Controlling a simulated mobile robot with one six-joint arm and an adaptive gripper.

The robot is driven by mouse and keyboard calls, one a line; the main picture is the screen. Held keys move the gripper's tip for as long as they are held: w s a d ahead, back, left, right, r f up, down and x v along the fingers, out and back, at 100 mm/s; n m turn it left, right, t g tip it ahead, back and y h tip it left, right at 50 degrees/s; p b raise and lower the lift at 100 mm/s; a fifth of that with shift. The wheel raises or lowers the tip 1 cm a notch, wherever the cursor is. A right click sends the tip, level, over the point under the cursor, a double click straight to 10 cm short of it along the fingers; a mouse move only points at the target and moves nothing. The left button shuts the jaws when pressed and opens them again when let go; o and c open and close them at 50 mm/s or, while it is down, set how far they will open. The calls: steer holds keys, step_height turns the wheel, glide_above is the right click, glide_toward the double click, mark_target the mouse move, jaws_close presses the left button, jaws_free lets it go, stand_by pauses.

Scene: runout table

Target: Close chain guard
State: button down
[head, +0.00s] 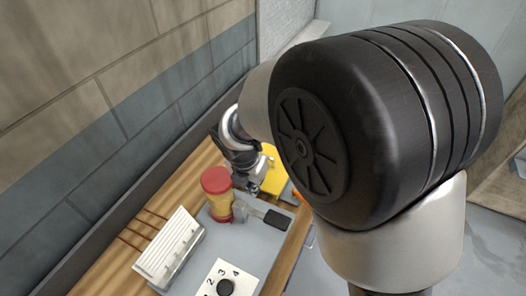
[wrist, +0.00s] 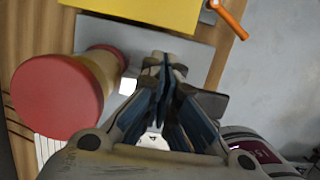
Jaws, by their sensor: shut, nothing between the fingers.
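A yellow panel, which looks like the chain guard, shows at the top of the wrist view (wrist: 140,12) and beside my arm in the head view (head: 273,173). An orange handle (wrist: 230,17) sits at its right end in the wrist view. Whether the panel is open or closed cannot be told. My gripper (wrist: 163,62) is shut and empty, with its tips a little short of the yellow panel in the picture. In the head view my gripper (head: 253,187) hangs over the far end of the grey plate. My arm hides part of the panel.
A red-capped yellow post (wrist: 58,98) stands close to the left of my gripper; it also shows in the head view (head: 216,182). A wall runs along the left.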

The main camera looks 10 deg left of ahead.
steer(key=b+x, duration=0.2)
steer(key=x, duration=0.7)
steer(key=shift+w+d+b, duration=0.1)
steer(key=shift+w+b, duration=0.05)
steer(key=shift+b, duration=0.2)
